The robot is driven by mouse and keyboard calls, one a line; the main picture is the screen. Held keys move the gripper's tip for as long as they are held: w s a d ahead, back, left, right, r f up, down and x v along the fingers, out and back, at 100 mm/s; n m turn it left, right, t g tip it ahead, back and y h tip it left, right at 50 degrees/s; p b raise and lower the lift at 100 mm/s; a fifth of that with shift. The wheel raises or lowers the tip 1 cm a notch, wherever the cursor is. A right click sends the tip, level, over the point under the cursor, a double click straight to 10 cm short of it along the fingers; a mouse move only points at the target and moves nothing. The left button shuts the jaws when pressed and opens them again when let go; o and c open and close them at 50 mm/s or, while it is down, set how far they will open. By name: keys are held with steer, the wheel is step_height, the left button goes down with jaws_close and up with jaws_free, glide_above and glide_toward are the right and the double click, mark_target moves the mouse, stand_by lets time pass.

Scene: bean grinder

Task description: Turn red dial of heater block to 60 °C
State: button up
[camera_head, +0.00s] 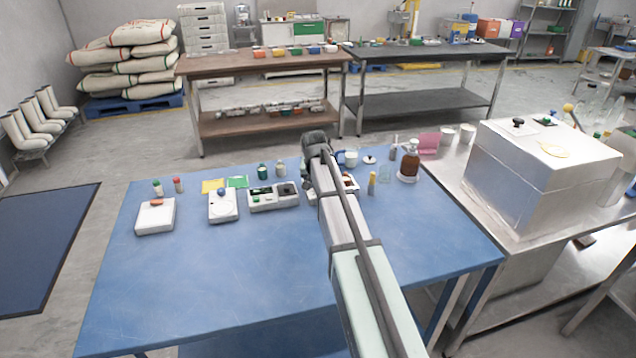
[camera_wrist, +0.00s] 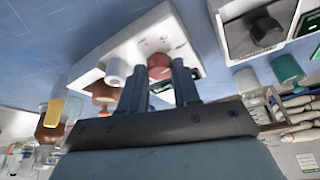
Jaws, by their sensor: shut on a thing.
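The heater block is a white box (camera_wrist: 188,52) in the wrist view, with a reddish round dial (camera_wrist: 159,67) and a white knob (camera_wrist: 117,70) on it. My gripper (camera_wrist: 159,82) has one dark finger on each side of the red dial and is shut on it. The dial's marks and any temperature reading cannot be made out. In the head view, a strip of the block (camera_head: 351,182) shows at the right of my arm, on the blue table (camera_head: 270,232). My arm hides most of the block, the dial and my fingertips there.
Left of my arm stand a white device with a dark knob (camera_head: 286,190), a white scale (camera_head: 222,206) and another white device (camera_head: 156,220). The front of the table is clear.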

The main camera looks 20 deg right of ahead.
steer(key=m, duration=0.2)
steer(key=m+g+h, duration=0.1)
steer(key=m, duration=0.2)
steer(key=shift+w+a+m+h, duration=0.15)
steer(key=shift+a+m+h, duration=0.05)
steer(key=shift+m+h, duration=0.1)
steer(key=m+g, duration=0.1)
steer(key=m, duration=0.1)
steer(key=m+g+h, duration=0.1)
steer(key=m, duration=0.2)
steer(key=shift+w+a+m, duration=0.1)
steer(key=shift+m, duration=0.2)
steer(key=o, duration=1.1)
steer(key=shift+c, duration=0.2)
steer(key=shift+r, duration=0.1)
steer(key=w+v, duration=0.1)
steer(key=v, duration=1.2)
steer(key=shift+s+a+r, duration=0.15)
steer(key=shift+s+r, duration=0.15)
